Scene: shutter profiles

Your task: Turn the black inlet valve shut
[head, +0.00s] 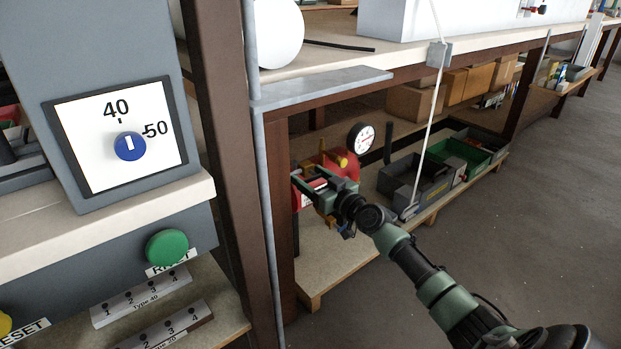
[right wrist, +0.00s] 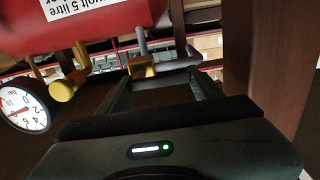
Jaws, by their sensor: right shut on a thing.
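The red air tank (head: 318,161) stands on the low shelf under the bench, with a round white gauge (head: 362,138) and a yellow fitting (head: 341,159). My right gripper (head: 313,181) is at the front of the tank. In the right wrist view its fingers (right wrist: 160,82) are shut on the dark handle of the inlet valve (right wrist: 166,66), beside a brass fitting (right wrist: 141,68) and a grey pipe (right wrist: 142,43). The fingers partly hide the handle, so its exact angle is unclear. My left gripper is not in view.
A brown bench post (head: 222,130) and a thin grey pipe (head: 262,180) stand left of the tank. Grey and green crates (head: 462,152) sit on the shelf to the right. A white cable (head: 430,120) hangs in front. The floor (head: 540,210) at right is clear.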

